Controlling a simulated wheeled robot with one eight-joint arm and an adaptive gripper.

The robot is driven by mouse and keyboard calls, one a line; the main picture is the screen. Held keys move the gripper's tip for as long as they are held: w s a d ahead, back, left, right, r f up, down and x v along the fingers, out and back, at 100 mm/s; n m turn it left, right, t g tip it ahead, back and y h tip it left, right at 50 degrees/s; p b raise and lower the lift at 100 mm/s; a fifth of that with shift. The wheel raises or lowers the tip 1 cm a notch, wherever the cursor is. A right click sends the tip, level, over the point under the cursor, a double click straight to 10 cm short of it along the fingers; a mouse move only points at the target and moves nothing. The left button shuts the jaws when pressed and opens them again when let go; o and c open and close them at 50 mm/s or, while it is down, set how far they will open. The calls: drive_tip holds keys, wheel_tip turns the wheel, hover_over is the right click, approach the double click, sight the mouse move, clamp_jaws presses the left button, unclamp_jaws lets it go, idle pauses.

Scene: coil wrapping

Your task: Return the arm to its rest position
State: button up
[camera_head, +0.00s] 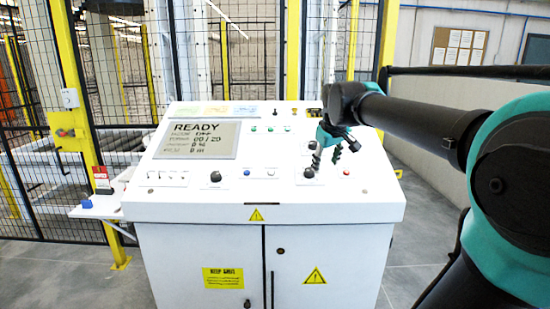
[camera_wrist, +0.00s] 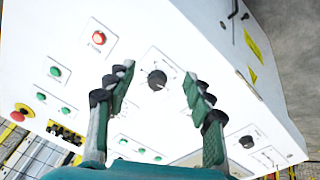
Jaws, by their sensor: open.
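My gripper (camera_head: 326,160) is open and empty above the right part of a white control console (camera_head: 165,208) in the head view. In the wrist view my gripper (camera_wrist: 155,95) has its two fingers apart, with a black rotary knob (camera_wrist: 157,80) showing between them. The fingers look apart from the knob, though the exact gap is hard to tell. In the head view this knob (camera_head: 309,173) lies just below and left of the fingers. My arm reaches in from the right side of the head view.
The console's screen (camera_head: 198,140) reads READY. Another black knob (camera_head: 215,177) and a red button (camera_head: 346,173) are on the panel. A red emergency button (camera_wrist: 22,112) shows in the wrist view. A yellow-framed mesh fence (camera_head: 110,75) stands behind. Grey floor (camera_head: 420,230) is clear at right.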

drive_tip(key=s+d+f+m, duration=0.1)
drive_tip(key=s+f+m, duration=0.1)
drive_tip(key=s+f, duration=0.5)
drive_tip(key=s+d+f+m+g, duration=0.1)
drive_tip(key=s+f, duration=0.6)
drive_tip(key=f, duration=0.6)
drive_tip(key=s+d+f+m, duration=0.1)
drive_tip(key=s+f+m, duration=0.1)
drive_tip(key=s+f, duration=0.6)
wheel_tip(320, 180, down, 3)
drive_tip(key=shift+f+m+g, duration=0.1)
drive_tip(key=shift+m+g, duration=0.2)
